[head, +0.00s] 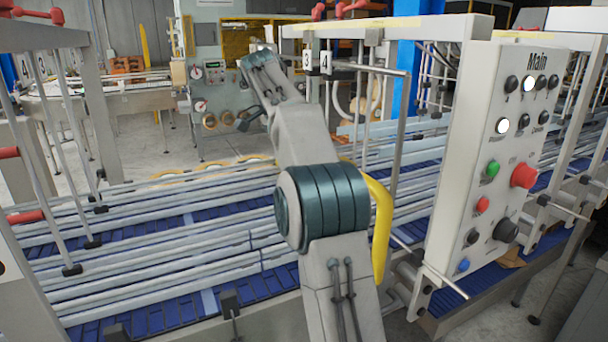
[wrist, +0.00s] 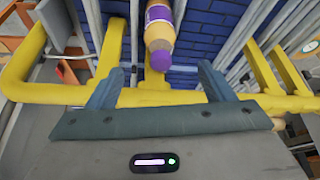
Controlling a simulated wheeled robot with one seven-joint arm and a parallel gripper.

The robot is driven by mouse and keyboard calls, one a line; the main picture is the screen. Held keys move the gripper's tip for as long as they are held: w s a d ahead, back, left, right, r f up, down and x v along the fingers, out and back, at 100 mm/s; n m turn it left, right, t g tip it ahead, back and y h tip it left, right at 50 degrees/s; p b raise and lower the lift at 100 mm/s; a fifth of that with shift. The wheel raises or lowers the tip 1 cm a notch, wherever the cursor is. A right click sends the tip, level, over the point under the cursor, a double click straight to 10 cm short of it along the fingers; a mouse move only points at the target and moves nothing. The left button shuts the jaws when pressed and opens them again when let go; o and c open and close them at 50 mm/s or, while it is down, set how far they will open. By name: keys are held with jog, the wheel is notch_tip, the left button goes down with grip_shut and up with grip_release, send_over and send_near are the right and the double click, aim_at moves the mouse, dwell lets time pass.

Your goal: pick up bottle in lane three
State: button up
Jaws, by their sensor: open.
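A bottle (wrist: 160,22) with a purple cap, a purple band and a yellowish body shows at the top centre of the wrist view, over blue conveyor. Its cap points toward my gripper (wrist: 160,70). The two grey fingers are open and spread wide, one to each side of the cap's line in the picture. The cap appears beyond the fingertips, with no contact visible. The bottle's far end is cut off by the frame. In the head view I cannot make out the bottle or the fingers; my arm reaches over the lanes near the lane sign 3 (head: 307,62).
Thick yellow bars (wrist: 60,94) cross the wrist view close to the fingers. Metal guide rails (head: 140,246) divide the blue conveyor lanes. A control panel (head: 497,165) with buttons stands right of my arm. A metal frame post (head: 95,110) stands at left.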

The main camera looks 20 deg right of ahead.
jog(key=x, duration=1.2)
jog(key=shift+p, duration=0.3)
jog(key=c, duration=1.2)
jog(key=shift+a, duration=0.1)
jog(key=shift+c, duration=0.2)
